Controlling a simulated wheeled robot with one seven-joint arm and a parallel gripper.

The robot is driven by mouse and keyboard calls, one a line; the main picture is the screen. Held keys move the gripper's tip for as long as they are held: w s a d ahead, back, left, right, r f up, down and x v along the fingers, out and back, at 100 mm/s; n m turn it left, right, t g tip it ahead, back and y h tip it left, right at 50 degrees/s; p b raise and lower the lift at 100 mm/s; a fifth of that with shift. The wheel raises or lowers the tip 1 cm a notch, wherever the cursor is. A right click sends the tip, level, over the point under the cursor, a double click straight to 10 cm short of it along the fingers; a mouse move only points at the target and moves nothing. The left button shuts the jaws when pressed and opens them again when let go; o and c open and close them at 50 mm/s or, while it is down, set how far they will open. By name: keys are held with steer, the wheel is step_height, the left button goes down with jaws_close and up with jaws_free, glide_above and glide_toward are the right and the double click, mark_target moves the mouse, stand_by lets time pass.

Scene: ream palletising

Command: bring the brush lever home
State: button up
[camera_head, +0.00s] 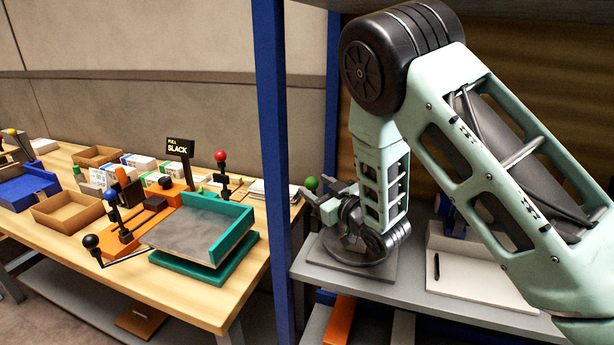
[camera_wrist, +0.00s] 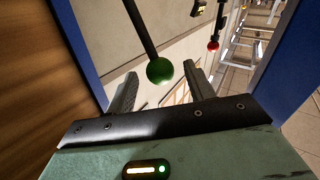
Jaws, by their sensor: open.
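A lever with a green ball knob (camera_head: 312,184) stands on the grey shelf, by a dark round base (camera_head: 350,250). No label shows whether it is the brush lever. In the wrist view its green knob (camera_wrist: 160,71) on a dark rod appears between the two fingers, with a gap on each side. My gripper (camera_head: 326,200) is open beside the knob and seems not to touch it. My arm and gripper hide much of the base and the lower rod.
A blue post (camera_head: 272,120) stands between the shelf and the wooden table (camera_head: 200,300). A white tray (camera_head: 480,275) lies right on the shelf.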

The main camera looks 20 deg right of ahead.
mark_target(307, 181)
steer(key=shift+p+x, duration=0.5)
steer(key=shift+x, duration=1.85)
